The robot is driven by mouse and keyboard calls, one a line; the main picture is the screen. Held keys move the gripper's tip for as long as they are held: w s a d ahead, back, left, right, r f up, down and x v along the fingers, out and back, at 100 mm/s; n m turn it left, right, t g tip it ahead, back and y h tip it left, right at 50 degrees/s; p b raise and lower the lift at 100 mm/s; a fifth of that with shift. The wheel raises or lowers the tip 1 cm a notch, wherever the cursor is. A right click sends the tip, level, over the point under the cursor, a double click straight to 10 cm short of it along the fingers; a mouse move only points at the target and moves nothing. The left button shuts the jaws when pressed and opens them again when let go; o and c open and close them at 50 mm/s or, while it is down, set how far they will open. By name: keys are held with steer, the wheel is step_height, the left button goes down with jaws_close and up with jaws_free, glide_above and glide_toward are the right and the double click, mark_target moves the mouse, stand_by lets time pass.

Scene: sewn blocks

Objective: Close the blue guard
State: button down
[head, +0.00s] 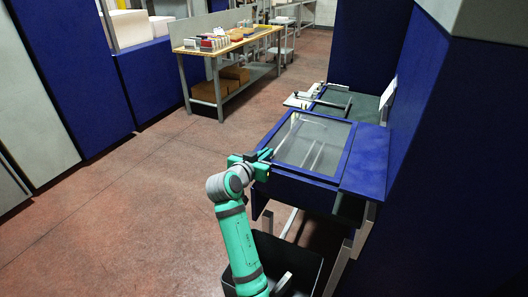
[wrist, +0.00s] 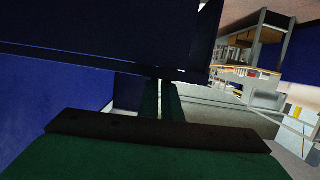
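The blue guard (head: 348,153) is a blue frame around a clear window. In the head view it lies almost flat over the near part of the blue machine, beside a solid blue cover on its right. My gripper (head: 264,156) is at the guard's left edge, near its front corner; I cannot tell whether it touches. In the wrist view, my gripper (wrist: 160,96) has its two green fingers close together with only a thin gap, and nothing shows between them. Their tips reach a dark blue edge (wrist: 100,60) that fills the top of the view.
A workbench (head: 238,45) with books and boxes stands at the back left. A blue wall panel (head: 462,150) closes off the right side. A machine bed with a small white fixture (head: 298,101) lies behind the guard. The red floor (head: 130,190) at left is clear.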

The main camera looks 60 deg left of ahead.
step_height(320, 180, up, 4)
steer(key=shift+w+f, duration=0.1)
steer(key=shift+f, duration=0.15)
steer(key=v, duration=1)
steer(key=shift+r, duration=0.15)
